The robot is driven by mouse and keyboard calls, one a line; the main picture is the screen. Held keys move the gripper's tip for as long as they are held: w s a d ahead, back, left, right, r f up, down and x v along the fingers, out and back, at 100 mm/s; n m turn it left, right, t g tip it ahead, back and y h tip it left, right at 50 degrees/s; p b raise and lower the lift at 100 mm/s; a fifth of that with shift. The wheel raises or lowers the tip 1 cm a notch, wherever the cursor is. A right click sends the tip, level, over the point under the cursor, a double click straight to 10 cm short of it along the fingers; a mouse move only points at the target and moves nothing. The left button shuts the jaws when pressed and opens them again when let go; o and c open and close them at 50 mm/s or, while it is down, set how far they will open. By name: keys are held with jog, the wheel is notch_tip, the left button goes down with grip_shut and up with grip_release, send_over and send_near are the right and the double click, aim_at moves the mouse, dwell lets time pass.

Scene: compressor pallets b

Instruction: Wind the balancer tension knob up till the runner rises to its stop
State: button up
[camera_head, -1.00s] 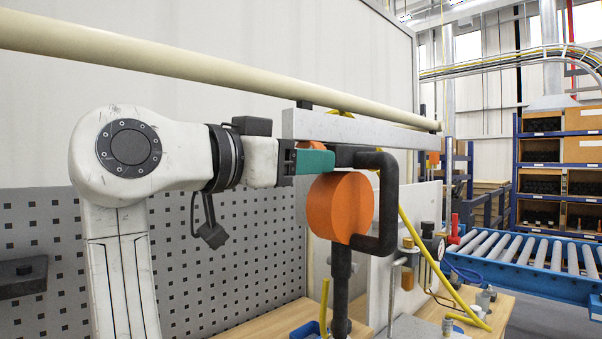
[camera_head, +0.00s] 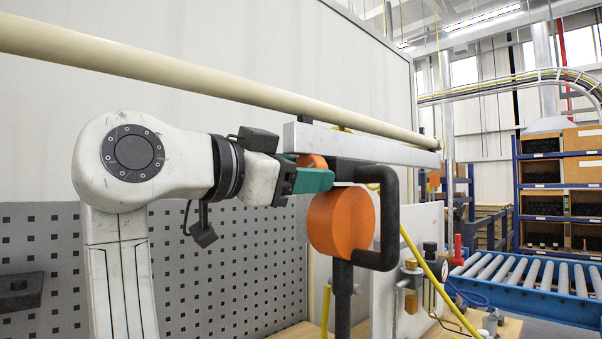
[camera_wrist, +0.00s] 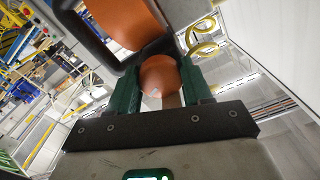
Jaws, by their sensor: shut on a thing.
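The round orange tension knob (camera_head: 312,161) shows as a small part above my gripper's green fingers, beside a large orange balancer drum (camera_head: 340,222). My gripper (camera_head: 316,174) reaches in from the left and is shut on the knob. In the wrist view the knob (camera_wrist: 160,74) sits between the two green fingers, with one on each side. The drum also shows in the wrist view (camera_wrist: 122,20), beyond the knob. A black bracket (camera_head: 388,225) loops around the drum's right side. I cannot make out clearly which part is the runner.
A grey beam (camera_head: 360,146) runs just above my gripper, under a long cream rail (camera_head: 200,78). A yellow hose (camera_head: 425,262) slants down at the right. A perforated panel (camera_head: 220,265) stands behind. A roller conveyor (camera_head: 530,275) lies at the far right.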

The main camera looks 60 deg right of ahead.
jog(key=o, duration=1)
jog(key=shift+o, duration=0.2)
jog(key=b+v, duration=0.2)
jog(key=v, duration=0.8)
jog(key=shift+a, duration=0.35)
jog(key=shift+w, duration=0.1)
